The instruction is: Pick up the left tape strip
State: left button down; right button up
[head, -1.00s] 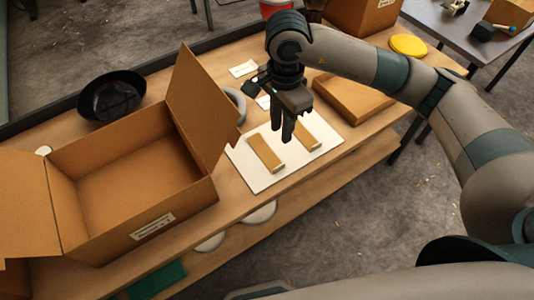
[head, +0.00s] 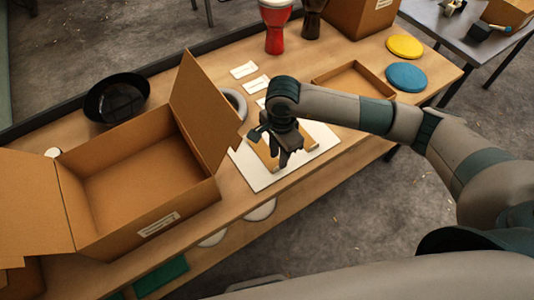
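The left tape strip (head: 262,157) is a brown strip lying on a white board (head: 262,182); my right gripper covers much of it. The right tape strip (head: 311,144) lies on the same board, just right of the gripper, and is partly hidden by it. My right gripper (head: 278,157) points down over the left strip, low above the board. Its fingers look apart, with nothing visibly held between them; whether they touch the strip I cannot tell. My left gripper is not in view.
A large open cardboard box (head: 135,180) stands left of the board, one flap (head: 203,110) rising close to my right gripper. A grey ring (head: 236,101) and white labels (head: 243,70) lie behind. A shallow box (head: 352,79), yellow disc (head: 404,46) and blue disc (head: 406,77) are to the right.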

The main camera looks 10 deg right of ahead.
aim_at(277, 167)
jog(key=shift+a+f+p, duration=0.1)
jog(key=shift+f+p, duration=0.45)
jog(key=shift+p, duration=0.2)
notch_tip(277, 167, down, 3)
jog(key=shift+r+p, duration=0.1)
jog(key=shift+p, duration=0.75)
jog(key=shift+f, duration=0.65)
grip_shut()
